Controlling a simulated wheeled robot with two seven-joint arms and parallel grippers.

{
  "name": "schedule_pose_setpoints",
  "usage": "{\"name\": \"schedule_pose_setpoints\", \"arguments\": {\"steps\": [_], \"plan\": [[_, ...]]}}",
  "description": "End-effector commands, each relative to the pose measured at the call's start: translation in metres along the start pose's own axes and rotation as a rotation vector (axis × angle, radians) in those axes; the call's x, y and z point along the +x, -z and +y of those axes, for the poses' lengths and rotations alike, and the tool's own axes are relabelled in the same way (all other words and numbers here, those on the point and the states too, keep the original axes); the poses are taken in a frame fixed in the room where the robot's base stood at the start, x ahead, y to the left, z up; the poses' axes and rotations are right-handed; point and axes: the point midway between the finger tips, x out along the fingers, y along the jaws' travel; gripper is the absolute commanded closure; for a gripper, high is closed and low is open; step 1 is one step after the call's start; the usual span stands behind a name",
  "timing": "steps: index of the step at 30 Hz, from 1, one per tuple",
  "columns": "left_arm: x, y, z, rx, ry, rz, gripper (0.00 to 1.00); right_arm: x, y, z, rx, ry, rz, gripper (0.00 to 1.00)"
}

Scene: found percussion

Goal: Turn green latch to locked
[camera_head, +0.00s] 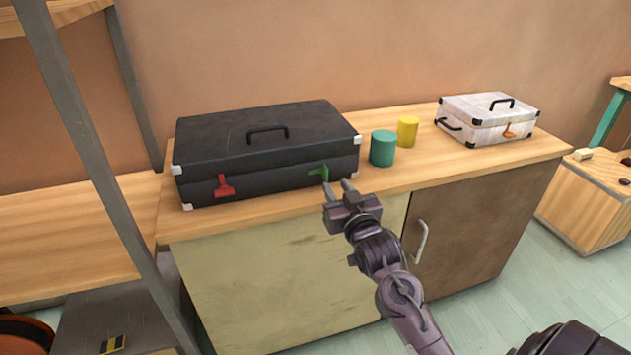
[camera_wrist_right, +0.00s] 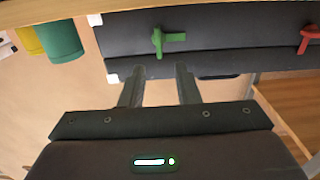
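The green latch (camera_head: 318,172) is on the front of the black case (camera_head: 268,180), near its right end. In the right wrist view the green latch (camera_wrist_right: 160,41) shows an upright part and a sideways arm, ahead of the fingers. My right gripper (camera_head: 338,190) is open, its two fingers apart and pointing at the case front just below and right of the green latch. In the right wrist view the gripper (camera_wrist_right: 160,85) has nothing between its fingers and appears apart from the latch. My left gripper is not in view.
A red latch (camera_head: 223,186) is on the case's left front. Teal (camera_head: 382,148) and yellow (camera_head: 407,131) cylinders stand right of the case. A white case (camera_head: 487,119) sits farther right on the wooden counter (camera_head: 425,165). A metal shelf post (camera_head: 95,165) stands at left.

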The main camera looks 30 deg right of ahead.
Motion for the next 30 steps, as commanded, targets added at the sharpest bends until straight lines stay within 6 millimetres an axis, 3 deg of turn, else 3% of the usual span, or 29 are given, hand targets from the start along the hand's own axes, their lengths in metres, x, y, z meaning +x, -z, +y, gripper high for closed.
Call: {"name": "schedule_pose_setpoints", "arguments": {"steps": [12, 24, 30], "plan": [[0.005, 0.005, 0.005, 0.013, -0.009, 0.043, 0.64, 0.061, -0.001, -0.001, -0.001, 0.001, 0.000, 0.71], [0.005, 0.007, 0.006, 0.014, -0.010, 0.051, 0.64, 0.069, -0.001, -0.001, -0.001, 0.001, -0.003, 0.71], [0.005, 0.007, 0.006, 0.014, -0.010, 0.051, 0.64, 0.068, -0.001, -0.001, -0.001, 0.001, -0.003, 0.97]]}}
